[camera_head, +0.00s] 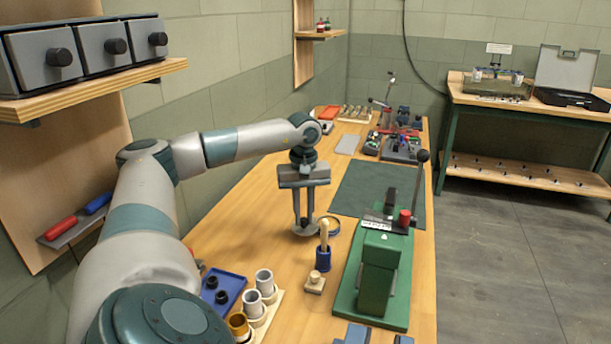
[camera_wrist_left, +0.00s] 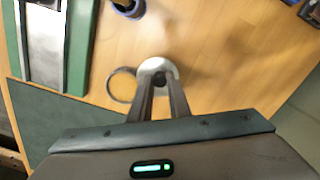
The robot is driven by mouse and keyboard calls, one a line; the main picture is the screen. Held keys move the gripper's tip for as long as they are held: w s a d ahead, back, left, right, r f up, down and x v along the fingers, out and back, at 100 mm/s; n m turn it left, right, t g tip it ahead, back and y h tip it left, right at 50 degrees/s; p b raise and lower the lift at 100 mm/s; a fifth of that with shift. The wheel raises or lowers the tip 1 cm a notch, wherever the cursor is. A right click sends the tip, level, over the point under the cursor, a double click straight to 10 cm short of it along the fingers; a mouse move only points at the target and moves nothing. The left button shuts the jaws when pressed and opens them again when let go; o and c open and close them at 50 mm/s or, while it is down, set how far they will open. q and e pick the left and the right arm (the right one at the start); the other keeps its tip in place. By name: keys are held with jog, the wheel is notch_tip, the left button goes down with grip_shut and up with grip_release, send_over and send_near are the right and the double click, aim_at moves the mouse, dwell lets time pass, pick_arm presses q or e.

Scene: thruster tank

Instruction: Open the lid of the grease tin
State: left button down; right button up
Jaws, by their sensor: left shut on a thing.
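My left gripper (camera_head: 304,222) points down over the wooden bench. It is shut on the dark knob of a round silvery lid (camera_wrist_left: 150,67), which also shows in the head view (camera_head: 297,230). The grease tin (camera_head: 336,221) is a low round tin with a brass-coloured rim, just to the right of the lid in the head view. In the left wrist view the tin's rim (camera_wrist_left: 111,83) shows as a ring at the left, partly behind the lid and a finger. The lid is off to the tin's side; its exact height is unclear. My right gripper is not in view.
A blue holder (camera_head: 323,259) with a wooden-handled tool stands close in front of the tin. A green press (camera_head: 378,270) stands to the right, a dark green mat (camera_head: 365,188) lies behind. A blue tray (camera_head: 231,287) and white cups (camera_head: 264,282) are at front left.

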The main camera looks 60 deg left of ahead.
aim_at(304, 218)
pick_arm(q)
jog(key=c, duration=1.6)
grip_release()
jog(key=shift+c, duration=0.2)
